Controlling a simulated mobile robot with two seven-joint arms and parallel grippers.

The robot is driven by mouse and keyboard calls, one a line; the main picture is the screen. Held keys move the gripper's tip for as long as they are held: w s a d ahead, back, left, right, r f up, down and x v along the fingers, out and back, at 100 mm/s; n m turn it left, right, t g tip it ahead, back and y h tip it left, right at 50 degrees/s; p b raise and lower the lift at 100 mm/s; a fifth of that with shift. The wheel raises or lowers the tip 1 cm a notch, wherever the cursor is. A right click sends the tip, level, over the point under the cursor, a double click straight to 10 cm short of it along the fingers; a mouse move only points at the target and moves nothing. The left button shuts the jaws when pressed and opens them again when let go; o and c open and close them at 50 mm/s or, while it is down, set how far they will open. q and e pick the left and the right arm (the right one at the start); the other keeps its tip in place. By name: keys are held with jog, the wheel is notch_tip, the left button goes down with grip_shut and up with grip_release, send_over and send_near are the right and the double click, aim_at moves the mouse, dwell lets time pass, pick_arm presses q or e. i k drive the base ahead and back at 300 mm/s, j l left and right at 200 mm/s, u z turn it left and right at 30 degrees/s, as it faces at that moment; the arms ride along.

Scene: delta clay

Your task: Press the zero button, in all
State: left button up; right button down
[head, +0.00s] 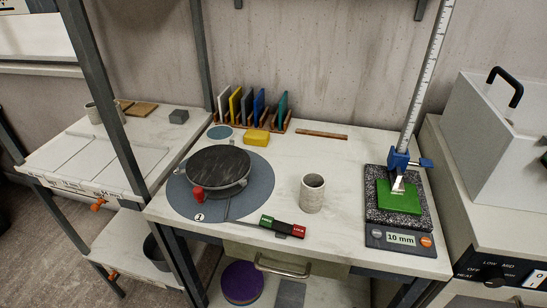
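A measuring gauge stands at the right end of the white table. Its dark base has a display (400,239) reading "10 mm". An orange round button (426,241) sits right of the display and a small pale button (377,234) sits left of it. Any labels on them are too small to read, so I cannot tell which is the zero button. A blue slider (399,159) on the upright scale (424,75) has its tip down at a green block (399,197) on the speckled black plate (373,206). Neither of my grippers is in view.
A grey cup (312,193) stands left of the gauge. A dark turntable (218,170) with a red knob sits on a round blue-grey mat (262,192). A green-and-red lever switch (283,227) is at the front edge. Free table lies between cup and gauge.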

aim_at(375, 234)
jog(key=z, duration=1.15)
